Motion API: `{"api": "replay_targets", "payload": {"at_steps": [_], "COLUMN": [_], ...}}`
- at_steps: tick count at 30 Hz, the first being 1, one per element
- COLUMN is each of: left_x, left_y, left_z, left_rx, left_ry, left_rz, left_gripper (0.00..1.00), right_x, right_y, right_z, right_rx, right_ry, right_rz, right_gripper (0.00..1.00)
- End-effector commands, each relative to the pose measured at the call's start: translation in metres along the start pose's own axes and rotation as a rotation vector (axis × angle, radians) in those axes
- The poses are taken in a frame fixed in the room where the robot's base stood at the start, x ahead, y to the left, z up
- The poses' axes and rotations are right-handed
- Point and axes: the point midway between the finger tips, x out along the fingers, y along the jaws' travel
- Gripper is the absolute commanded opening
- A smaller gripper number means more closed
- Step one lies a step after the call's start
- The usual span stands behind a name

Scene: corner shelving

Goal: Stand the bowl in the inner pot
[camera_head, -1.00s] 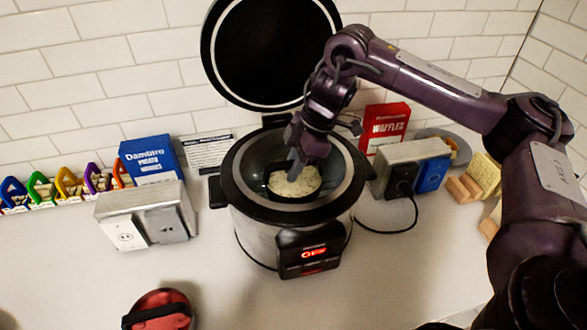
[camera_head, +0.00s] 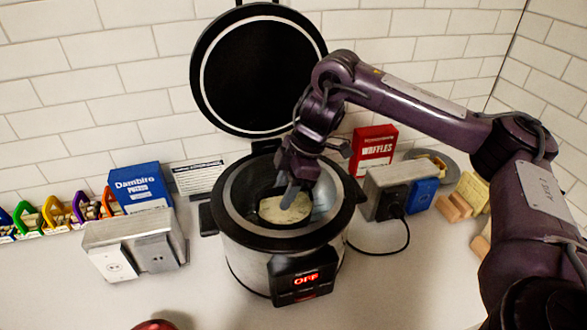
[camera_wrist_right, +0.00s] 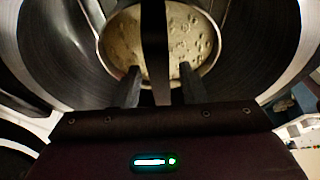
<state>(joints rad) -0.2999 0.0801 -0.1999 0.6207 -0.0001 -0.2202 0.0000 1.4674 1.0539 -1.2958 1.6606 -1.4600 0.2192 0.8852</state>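The cooker (camera_head: 240,262) stands open, with its lid raised behind it. The bowl (camera_head: 272,212), with pale speckled contents, is down inside the inner pot (camera_head: 322,200). In the right wrist view the bowl (camera_wrist_right: 122,45) appears roughly level, with the pot wall (camera_wrist_right: 250,60) around it. My right gripper (camera_head: 289,204) reaches down into the pot over the bowl. Its fingers (camera_wrist_right: 161,88) are apart at the bowl's near rim. A dark upright bar crosses the view between them; I cannot tell what it is. The bowl's underside is hidden. My left gripper is not in view.
The raised lid (camera_head: 258,70) stands at the back. An outlet box (camera_head: 130,240) and blue box (camera_head: 140,187) are left of the cooker. A red waffles box (camera_head: 373,150), another outlet box (camera_head: 390,193) with a cable, and wooden blocks (camera_head: 455,207) are right. The front counter is mostly clear.

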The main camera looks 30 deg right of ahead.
Motion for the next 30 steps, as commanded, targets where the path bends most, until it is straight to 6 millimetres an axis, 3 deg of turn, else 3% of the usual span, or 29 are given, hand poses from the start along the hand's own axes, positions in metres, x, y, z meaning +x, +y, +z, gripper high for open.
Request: {"api": "replay_targets", "payload": {"at_steps": [9,15,21,30], "left_x": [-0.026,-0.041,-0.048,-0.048], "left_y": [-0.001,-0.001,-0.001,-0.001], "left_z": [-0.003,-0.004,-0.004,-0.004], "left_rx": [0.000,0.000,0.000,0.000], "left_ry": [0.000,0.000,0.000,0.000], "left_rz": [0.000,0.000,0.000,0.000], "left_gripper": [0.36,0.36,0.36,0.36], "right_x": [-0.065,-0.097,-0.112,-0.114], "right_y": [0.001,0.001,0.000,0.000], "right_z": [-0.002,-0.002,-0.001,0.000], "right_rx": [0.000,0.000,0.000,0.000], "right_ry": [0.001,0.001,0.000,0.001], "right_rz": [0.006,0.004,0.000,0.000], "right_gripper": [0.38,0.38,0.38,0.38]}}
